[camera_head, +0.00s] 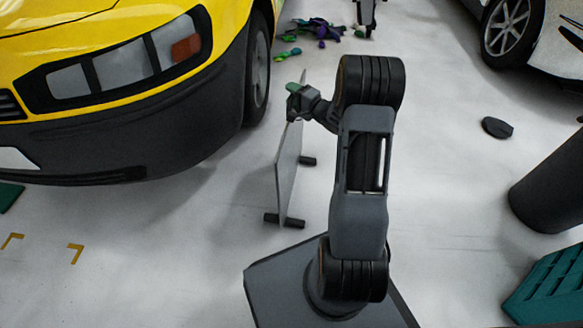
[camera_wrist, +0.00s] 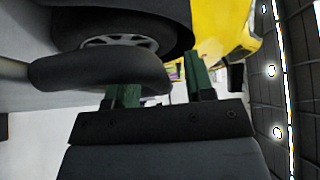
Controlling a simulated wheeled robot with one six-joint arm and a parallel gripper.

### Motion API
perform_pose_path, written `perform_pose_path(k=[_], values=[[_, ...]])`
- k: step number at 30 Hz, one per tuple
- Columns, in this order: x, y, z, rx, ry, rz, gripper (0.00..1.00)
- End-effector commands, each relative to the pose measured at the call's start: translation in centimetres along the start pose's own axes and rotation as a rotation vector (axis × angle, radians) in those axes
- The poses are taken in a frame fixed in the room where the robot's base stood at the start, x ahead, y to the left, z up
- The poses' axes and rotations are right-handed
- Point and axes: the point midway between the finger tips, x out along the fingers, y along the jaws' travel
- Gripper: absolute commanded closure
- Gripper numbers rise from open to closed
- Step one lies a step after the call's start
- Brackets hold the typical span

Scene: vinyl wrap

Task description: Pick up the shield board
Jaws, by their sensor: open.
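The shield board (camera_head: 286,170) is a thin, pale grey panel standing upright on dark feet, seen nearly edge-on in the head view. It stands on the floor to the right of the yellow car. My gripper (camera_head: 296,96) is at the board's top edge, with its green fingers spread. In the wrist view my gripper (camera_wrist: 162,80) is open. A dark, rounded bar (camera_wrist: 90,72) reaches in from the left across one finger, its end lying between the fingers. I cannot tell whether this bar is part of the board or whether the fingers touch it.
The yellow car (camera_head: 100,70) stands close on the left, its front wheel (camera_head: 257,70) near the board. Colourful scraps (camera_head: 320,32) lie behind. A dark disc (camera_head: 497,127), a black cylinder (camera_head: 550,185) and a teal crate (camera_head: 550,285) are on the right. Floor right of the arm is mostly clear.

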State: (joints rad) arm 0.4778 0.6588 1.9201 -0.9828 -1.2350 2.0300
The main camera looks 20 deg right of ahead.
Motion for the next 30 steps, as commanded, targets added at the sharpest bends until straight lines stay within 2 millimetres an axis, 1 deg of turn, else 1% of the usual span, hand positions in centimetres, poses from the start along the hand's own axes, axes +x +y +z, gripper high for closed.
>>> perform_pose_path(k=[6,21,30], values=[[0.02,-0.03,0.00,0.001,0.000,0.000,0.52],[0.01,0.00,0.01,0.001,0.000,0.001,1.00],[0.00,0.01,0.02,0.001,0.000,0.001,1.00]])
